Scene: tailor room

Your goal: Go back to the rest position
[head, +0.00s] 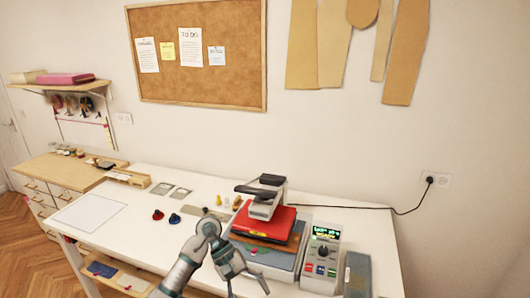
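My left gripper (247,284) hangs in front of the white table, at the lower middle of the head view. Its fingers are spread and nothing shows between them. Its arm comes in from the bottom, left of the middle. It is in front of the left side of the press (265,208) with the red block, and I cannot tell whether it touches anything. My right gripper is not in view.
The white table (130,225) carries a white sheet, a red and a blue small object (174,219), and a control box (322,255) at the right. A wooden drawer cabinet (40,185) stands at the left.

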